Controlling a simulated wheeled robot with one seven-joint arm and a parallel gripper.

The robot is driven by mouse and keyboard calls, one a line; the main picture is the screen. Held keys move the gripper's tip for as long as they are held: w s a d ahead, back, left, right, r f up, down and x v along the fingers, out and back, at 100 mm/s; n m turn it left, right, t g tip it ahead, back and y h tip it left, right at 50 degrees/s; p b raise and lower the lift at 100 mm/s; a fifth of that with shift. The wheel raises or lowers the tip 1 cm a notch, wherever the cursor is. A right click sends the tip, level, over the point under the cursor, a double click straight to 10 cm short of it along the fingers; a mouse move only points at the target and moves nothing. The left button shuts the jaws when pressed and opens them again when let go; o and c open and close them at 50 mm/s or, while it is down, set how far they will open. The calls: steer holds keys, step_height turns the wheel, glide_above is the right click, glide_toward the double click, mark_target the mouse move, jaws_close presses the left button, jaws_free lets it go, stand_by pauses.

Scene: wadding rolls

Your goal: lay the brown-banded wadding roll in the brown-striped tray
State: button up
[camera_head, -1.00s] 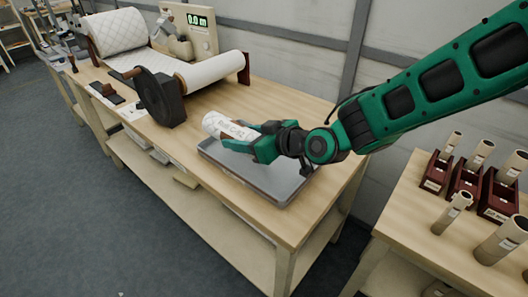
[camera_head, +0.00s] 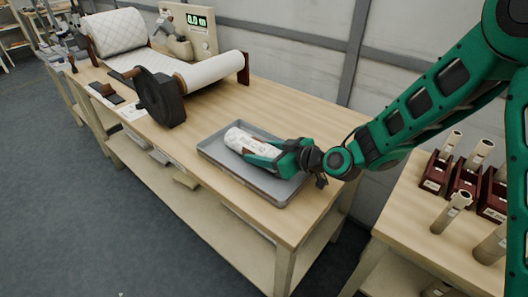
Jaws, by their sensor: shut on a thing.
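A white wadding roll (camera_head: 242,140) is in the jaws of my gripper (camera_head: 262,155), low over or in the tray; I cannot tell if it touches the tray floor. Its band colour is not clear, and its right part is hidden by the green fingers. The grey tray (camera_head: 220,165) lies on the wooden bench near its right end. No brown stripe shows on the tray from here.
A white quilted sheet (camera_head: 210,70) runs across a winding machine with a dark disc (camera_head: 160,97) on the left. A second table (camera_head: 400,225) at right holds dark red boxes (camera_head: 437,170) and cardboard tubes (camera_head: 452,212). Bare bench lies behind the tray.

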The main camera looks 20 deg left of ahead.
steer(key=o, duration=1.1)
steer(key=shift+c, duration=0.2)
steer(key=v, duration=1.2)
